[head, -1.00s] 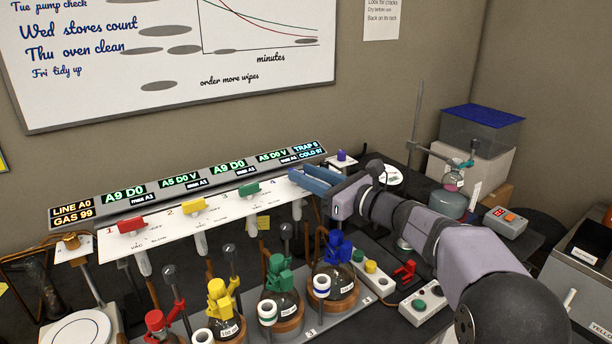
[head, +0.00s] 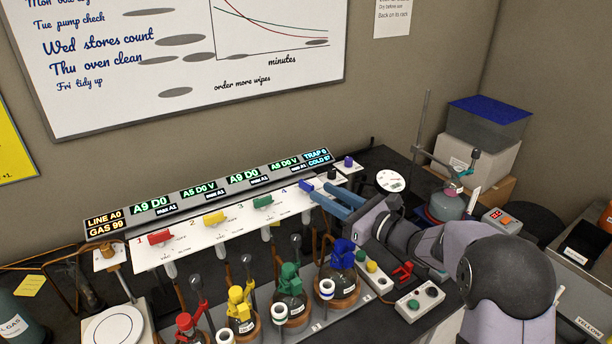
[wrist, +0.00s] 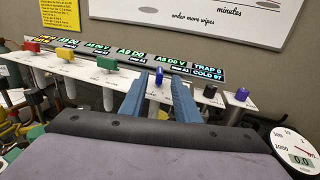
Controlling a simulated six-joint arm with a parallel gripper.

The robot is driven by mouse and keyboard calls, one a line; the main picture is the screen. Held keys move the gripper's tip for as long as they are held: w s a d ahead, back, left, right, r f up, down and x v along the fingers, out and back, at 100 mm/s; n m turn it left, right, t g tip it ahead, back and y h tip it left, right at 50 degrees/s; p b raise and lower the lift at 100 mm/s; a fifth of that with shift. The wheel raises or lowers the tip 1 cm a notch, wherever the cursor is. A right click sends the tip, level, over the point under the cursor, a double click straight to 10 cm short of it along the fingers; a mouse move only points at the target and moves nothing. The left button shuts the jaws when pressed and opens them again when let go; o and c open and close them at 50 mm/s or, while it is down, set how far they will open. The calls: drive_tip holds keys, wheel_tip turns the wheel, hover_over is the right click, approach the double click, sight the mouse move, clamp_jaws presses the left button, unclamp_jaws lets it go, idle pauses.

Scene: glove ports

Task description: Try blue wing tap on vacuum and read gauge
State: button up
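The blue wing tap (head: 306,185) is at position 4 on the white manifold panel (head: 222,232). In the wrist view the blue tap (wrist: 158,77) stands lengthwise, while the red, yellow and green handles lie across. My gripper (head: 321,191) is open, its two blue fingers apart. In the wrist view the tap shows between the fingertips; I cannot tell whether they touch it. The display above position 4 (head: 285,163) reads A5 D0 V. The round gauge (head: 390,180) stands to the right; in the wrist view the gauge (wrist: 298,150) shows 0.0.
Red (head: 160,237), yellow (head: 214,218) and green (head: 262,201) taps are on the same panel. Black (head: 331,174) and purple (head: 348,161) knobs are to its right. Several flasks with coloured fittings stand in front, the blue-topped one (head: 343,285) close below my gripper.

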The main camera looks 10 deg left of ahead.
sight(313, 187)
drive_tip(key=shift+a, duration=0.1)
drive_tip(key=p+x, duration=0.3)
drive_tip(key=x, duration=0.2)
drive_tip(key=shift+w+a, duration=0.2)
drive_tip(key=shift+a, duration=0.1)
drive_tip(key=shift+w+a+p, duration=0.3)
drive_tip(key=shift+w+a, duration=0.1)
drive_tip(key=shift+a, duration=0.25)
clamp_jaws()
